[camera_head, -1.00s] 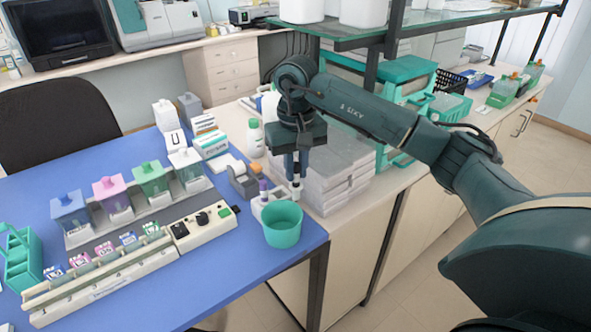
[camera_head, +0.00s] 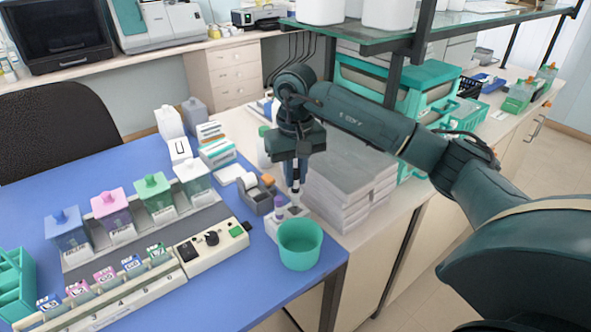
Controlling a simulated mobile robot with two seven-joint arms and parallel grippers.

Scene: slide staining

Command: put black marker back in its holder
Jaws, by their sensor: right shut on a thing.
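My right gripper (camera_head: 296,186) points straight down near the table's right edge, shut on the black marker (camera_head: 295,198), which hangs upright and is small in view. A small pale marker holder (camera_head: 271,227) stands on the blue table behind the green cup. A purple-capped marker (camera_head: 279,206) stands in it. The held marker's lower end shows just above the right part of the holder; I cannot tell whether it touches or has entered a slot. My left gripper is not in view.
The green cup (camera_head: 300,247) stands right in front of the holder. A tape dispenser (camera_head: 259,192) is behind it to the left. Stacked grey boxes (camera_head: 350,185) are close on the right. Staining jars and a control box (camera_head: 212,247) fill the left.

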